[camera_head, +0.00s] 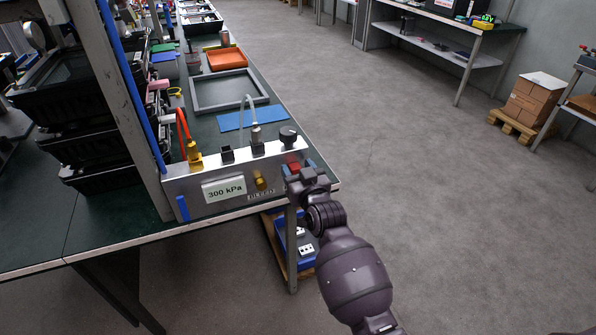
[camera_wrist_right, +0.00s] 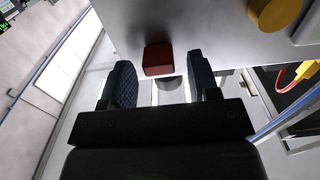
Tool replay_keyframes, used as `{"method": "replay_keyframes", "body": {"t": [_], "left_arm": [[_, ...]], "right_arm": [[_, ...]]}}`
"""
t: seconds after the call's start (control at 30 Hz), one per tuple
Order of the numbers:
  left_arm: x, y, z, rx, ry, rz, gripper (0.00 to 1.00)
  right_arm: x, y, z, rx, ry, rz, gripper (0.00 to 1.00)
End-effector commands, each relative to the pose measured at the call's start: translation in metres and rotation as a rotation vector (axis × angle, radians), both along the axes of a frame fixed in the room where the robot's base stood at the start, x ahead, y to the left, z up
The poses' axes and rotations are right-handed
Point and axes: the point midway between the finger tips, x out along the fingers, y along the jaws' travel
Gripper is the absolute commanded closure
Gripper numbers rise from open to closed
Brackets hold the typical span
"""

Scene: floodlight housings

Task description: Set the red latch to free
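The red latch (camera_head: 294,167) is a small red block on the front of a metal panel (camera_head: 230,170), near its right end. My right gripper (camera_head: 300,175) is right in front of it. In the right wrist view the red latch (camera_wrist_right: 157,58) shows between the tips of the two dark fingers of the right gripper (camera_wrist_right: 160,68). The fingers are spread, with gaps visible on both sides of the latch. Whether the tips reach past its face I cannot tell. A grey round part (camera_wrist_right: 169,82) shows just below the latch. My left gripper is not in view.
A brass knob (camera_head: 261,183) and a "300 kPa" label (camera_head: 224,189) are left of the latch on the panel. A black knob (camera_head: 288,136) and hose fittings stand on top. An upright post (camera_head: 125,110) rises at the left.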

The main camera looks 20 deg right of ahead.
Motion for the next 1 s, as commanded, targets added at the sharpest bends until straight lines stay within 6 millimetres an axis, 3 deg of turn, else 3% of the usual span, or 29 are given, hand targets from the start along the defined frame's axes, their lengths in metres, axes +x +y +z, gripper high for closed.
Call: {"method": "replay_keyframes", "body": {"t": [0.37,1.0], "left_arm": [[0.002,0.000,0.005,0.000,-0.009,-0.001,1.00],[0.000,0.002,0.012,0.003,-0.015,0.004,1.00]], "right_arm": [[-0.010,-0.001,-0.002,0.000,0.004,-0.001,0.45],[-0.098,-0.004,-0.001,-0.001,0.002,-0.001,0.45]]}}
